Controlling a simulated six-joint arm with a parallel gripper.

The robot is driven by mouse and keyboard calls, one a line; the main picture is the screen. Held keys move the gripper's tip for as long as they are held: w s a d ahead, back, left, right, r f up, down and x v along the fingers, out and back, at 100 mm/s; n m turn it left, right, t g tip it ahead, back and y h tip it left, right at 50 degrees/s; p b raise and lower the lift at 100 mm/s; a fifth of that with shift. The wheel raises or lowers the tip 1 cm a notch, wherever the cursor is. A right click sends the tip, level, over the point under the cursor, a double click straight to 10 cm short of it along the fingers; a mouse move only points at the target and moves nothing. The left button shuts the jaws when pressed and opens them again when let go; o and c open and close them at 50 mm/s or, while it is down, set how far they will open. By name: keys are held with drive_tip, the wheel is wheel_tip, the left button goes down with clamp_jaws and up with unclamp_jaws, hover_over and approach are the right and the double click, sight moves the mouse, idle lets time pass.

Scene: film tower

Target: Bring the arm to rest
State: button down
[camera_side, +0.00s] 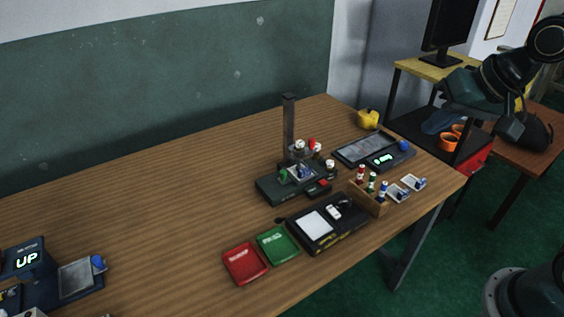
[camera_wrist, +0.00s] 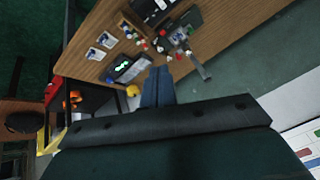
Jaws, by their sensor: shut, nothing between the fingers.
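My gripper (camera_wrist: 157,73) shows in the wrist view as two blue-grey fingers. They are together with nothing between them. In the side view my arm is raised at the upper right, beyond the right end of the wooden table (camera_side: 150,215). The gripper is held in the air, apart from the things on the table. Its fingertips are hard to make out in the side view.
The table carries a dark device with a post (camera_side: 289,120), a red tray (camera_side: 245,264), a green tray (camera_side: 278,246), a wooden rack (camera_side: 368,203) and a yellow object (camera_side: 369,119). A shelf with a monitor (camera_side: 447,28) and orange cups (camera_side: 447,143) stands near my arm.

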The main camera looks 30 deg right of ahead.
drive_tip(key=s+n, duration=0.5)
drive_tip(key=s, duration=0.6)
drive_tip(key=shift+d+r+g, duration=0.3)
drive_tip(key=shift+r+g, duration=0.1)
